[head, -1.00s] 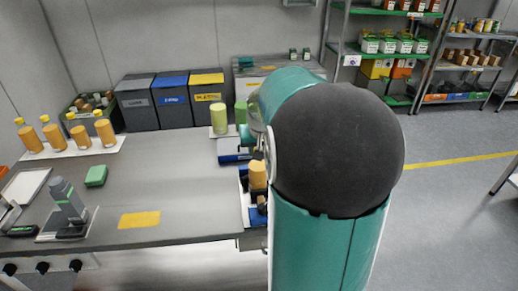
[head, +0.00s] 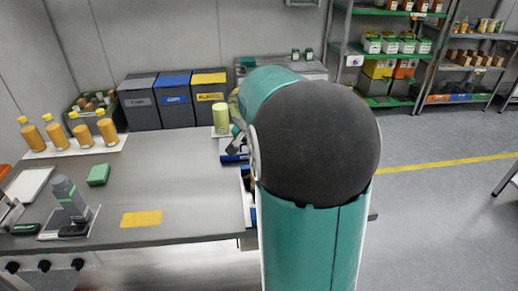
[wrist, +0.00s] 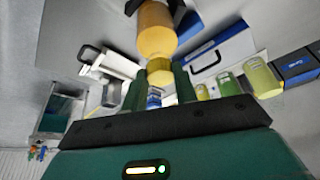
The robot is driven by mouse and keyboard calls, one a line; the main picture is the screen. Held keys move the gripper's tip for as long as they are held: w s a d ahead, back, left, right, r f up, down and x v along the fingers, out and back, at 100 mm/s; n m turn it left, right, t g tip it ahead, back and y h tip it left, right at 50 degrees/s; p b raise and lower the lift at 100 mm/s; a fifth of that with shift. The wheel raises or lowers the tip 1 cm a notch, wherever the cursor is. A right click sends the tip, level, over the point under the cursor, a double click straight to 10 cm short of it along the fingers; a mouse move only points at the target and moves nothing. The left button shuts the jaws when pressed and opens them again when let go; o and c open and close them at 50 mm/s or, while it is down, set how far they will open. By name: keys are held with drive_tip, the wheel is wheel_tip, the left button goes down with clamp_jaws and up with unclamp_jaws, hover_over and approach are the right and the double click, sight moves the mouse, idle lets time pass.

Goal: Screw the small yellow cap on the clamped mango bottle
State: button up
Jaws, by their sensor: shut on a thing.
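My gripper (wrist: 159,80) is shut on the small yellow cap (wrist: 159,70), which sits between its two dark green fingers in the wrist view. The orange mango bottle (wrist: 156,30) is just beyond the cap, with dark clamp parts (wrist: 187,22) beside it. The cap lines up closely with the near end of the bottle; whether they touch or the thread is engaged I cannot tell. In the head view my arm hides the clamped bottle almost wholly, and the cap and fingertips are hidden.
Several capped orange bottles (head: 54,134) stand on a white tray at the back left. A green sponge (head: 98,175) and a yellow cloth (head: 141,218) lie on the bench. A yellow-green bottle (head: 220,117) stands near my arm. The bench's middle is clear.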

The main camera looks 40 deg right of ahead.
drive_tip(key=m, duration=0.1)
drive_tip(key=m+g, duration=0.1)
drive_tip(key=m, duration=0.3)
drive_tip(key=shift+w+g, duration=0.3)
drive_tip(key=shift+g, duration=0.1)
drive_tip(key=o, duration=1)
drive_tip(key=n+t, duration=0.1)
drive_tip(key=n, duration=0.2)
drive_tip(key=shift+s+n, duration=0.1)
drive_tip(key=shift+n, duration=0.2)
drive_tip(key=n+t, duration=0.1)
drive_tip(key=n, duration=0.2)
drive_tip(key=shift+n+t, duration=0.3)
drive_tip(key=n+t+y, duration=0.1)
drive_tip(key=n, duration=0.3)
drive_tip(key=shift+n+y, duration=0.3)
drive_tip(key=shift+y, duration=0.1)
drive_tip(key=shift+n+t+y, duration=0.4)
drive_tip(key=shift+n+y, duration=0.2)
drive_tip(key=shift+n, duration=0.9)
drive_tip(key=shift+d, duration=0.55)
